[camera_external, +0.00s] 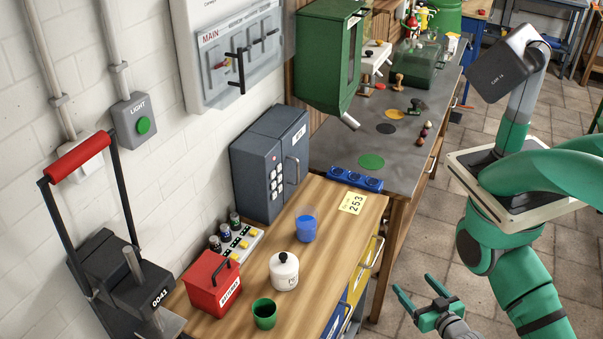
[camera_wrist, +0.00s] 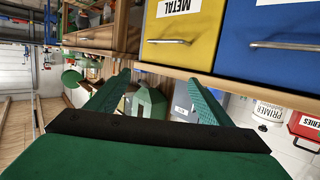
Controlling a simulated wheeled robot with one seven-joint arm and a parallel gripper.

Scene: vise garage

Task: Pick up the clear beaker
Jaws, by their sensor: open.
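The clear beaker (camera_external: 306,225) holds blue liquid and stands upright on the wooden workbench (camera_external: 330,215), behind the white container. I cannot make the beaker out in the wrist view. My gripper (camera_external: 416,285) is open and empty, to the right of the bench and apart from the beaker. Its two green fingers also show spread in the wrist view (camera_wrist: 158,78), with the bench's drawer fronts beyond them.
A white container (camera_external: 284,272), a green cup (camera_external: 264,313) and a red battery box (camera_external: 212,283) stand near the beaker. A grey safe (camera_external: 270,165) stands behind. Yellow (camera_wrist: 180,35) and blue (camera_wrist: 265,45) drawers face my gripper.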

